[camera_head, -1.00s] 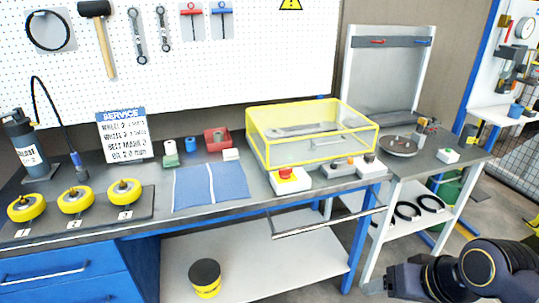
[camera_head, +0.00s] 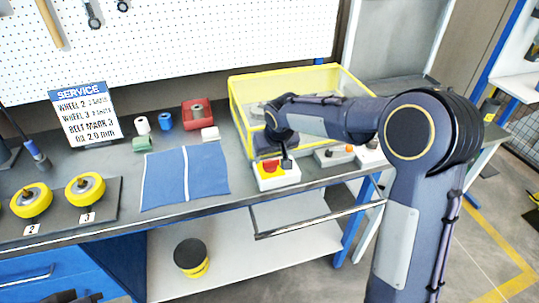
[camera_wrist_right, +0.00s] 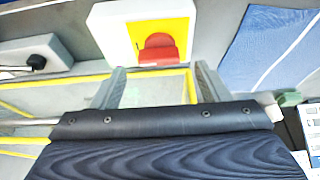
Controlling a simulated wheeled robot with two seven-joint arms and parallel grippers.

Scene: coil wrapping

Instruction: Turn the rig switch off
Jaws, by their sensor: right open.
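The rig switch appears to be the red knob (camera_head: 270,168) on a yellow-topped white box (camera_head: 278,184) at the bench's front edge, before the yellow-framed clear case (camera_head: 350,85). My right gripper (camera_head: 285,160) is over this box and partly hides it. In the right wrist view the red knob (camera_wrist_right: 158,48) lies just beyond the spread fingers (camera_wrist_right: 160,82), roughly centred between them. The fingers are open with nothing held; whether they touch the knob cannot be told. A dark part at the bottom left (camera_head: 80,297) seems to be my left gripper, mostly cut off.
A bar handle (camera_head: 315,221) juts out below the front edge.

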